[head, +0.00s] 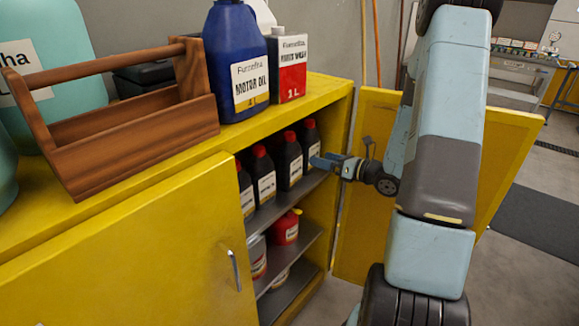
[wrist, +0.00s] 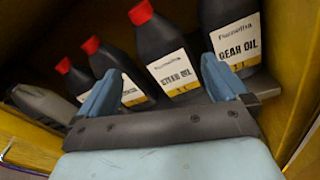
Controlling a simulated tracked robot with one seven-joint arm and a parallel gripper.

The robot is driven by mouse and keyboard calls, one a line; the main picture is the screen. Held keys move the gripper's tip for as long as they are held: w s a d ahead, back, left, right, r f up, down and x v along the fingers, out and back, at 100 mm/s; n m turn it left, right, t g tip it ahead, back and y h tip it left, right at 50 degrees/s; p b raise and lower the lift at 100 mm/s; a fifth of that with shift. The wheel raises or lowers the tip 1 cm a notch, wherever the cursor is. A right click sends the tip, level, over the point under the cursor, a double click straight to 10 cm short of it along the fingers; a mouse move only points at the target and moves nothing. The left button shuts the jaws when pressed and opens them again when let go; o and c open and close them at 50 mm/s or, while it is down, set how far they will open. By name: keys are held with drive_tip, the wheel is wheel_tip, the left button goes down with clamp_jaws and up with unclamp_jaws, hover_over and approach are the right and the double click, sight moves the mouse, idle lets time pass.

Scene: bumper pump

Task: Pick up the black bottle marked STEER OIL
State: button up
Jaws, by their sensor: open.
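The black STEER OIL bottle (wrist: 152,45) has a red cap and a white and yellow label. It stands on the cabinet's upper shelf, second from the right in the wrist view. In the head view it appears to be the second bottle from the right (head: 290,160), though its label is too small to read there. My gripper (wrist: 162,68) is open and empty, its blue fingers framing the STEER OIL bottle in the wrist view, with the bottle beyond the tips. In the head view my gripper (head: 318,161) is at the cabinet opening, in front of the bottles.
The GEAR OIL bottle (wrist: 228,25) stands close on the right, near the yellow cabinet side. Another red-capped black bottle (wrist: 112,62) stands close on the left. The open yellow door (head: 362,225) is right of the opening. A wooden toolbox (head: 130,140) sits on the cabinet top.

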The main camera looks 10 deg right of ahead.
sight(298, 149)
drive_tip(key=x, duration=0.5)
drive_tip(key=shift+w+a, duration=0.25)
drive_tip(key=shift+a, duration=0.05)
drive_tip(key=shift+r+x, duration=0.2)
drive_tip(key=shift+x, duration=1.15)
drive_tip(key=shift+r+x, duration=0.2)
drive_tip(key=shift+x, duration=1.15)
drive_tip(key=shift+w+d, duration=0.1)
drive_tip(key=shift+c, duration=0.2)
drive_tip(key=c, duration=1.6)
